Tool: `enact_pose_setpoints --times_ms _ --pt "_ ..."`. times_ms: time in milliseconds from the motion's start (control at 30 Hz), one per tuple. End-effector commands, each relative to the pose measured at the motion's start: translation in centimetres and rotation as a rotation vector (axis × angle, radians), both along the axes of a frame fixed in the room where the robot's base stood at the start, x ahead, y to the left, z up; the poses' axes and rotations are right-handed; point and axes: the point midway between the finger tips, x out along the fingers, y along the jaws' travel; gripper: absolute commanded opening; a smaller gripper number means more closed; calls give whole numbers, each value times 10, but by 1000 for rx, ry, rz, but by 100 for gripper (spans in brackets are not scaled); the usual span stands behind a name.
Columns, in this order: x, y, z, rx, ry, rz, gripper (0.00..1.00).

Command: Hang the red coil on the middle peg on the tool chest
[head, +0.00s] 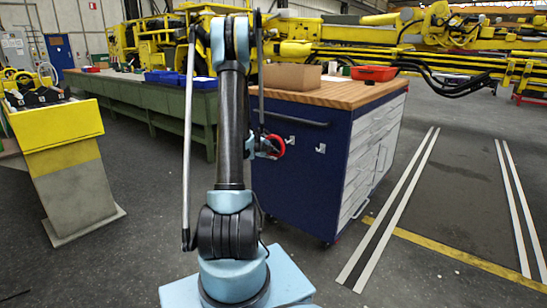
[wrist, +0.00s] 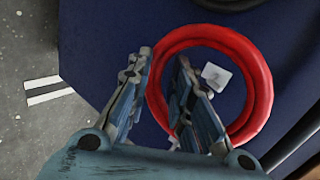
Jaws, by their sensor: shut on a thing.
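The red coil (head: 280,146) is a ring held upright just in front of the tool chest's (head: 308,178) blue end panel. My gripper (head: 266,148) is shut on the coil's near rim. In the wrist view the coil (wrist: 264,88) has its left rim between the two fingers of my gripper (wrist: 163,64), with the right finger inside the ring. A white peg (wrist: 214,76) shows through the ring's opening; I cannot tell whether the coil touches it. In the head view, two white pegs (head: 292,140) (head: 320,148) show right of the coil. Any peg behind my gripper is hidden.
A dark handle bar (head: 296,118) runs across the panel above the pegs. The wooden top (head: 340,94) carries a cardboard box (head: 290,77) and a red tray (head: 374,73). A green workbench (head: 140,98) stands behind to the left. Floor is clear to the right.

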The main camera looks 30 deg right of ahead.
Motion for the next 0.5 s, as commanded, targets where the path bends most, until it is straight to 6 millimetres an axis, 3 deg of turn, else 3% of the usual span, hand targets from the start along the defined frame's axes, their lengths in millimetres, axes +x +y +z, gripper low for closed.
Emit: enact_pose_setpoints --times_ms 167,500 --pt "-9 -16 -3 -1 0 -31 0" --pt "-4 -26 -4 -1 0 -30 0"
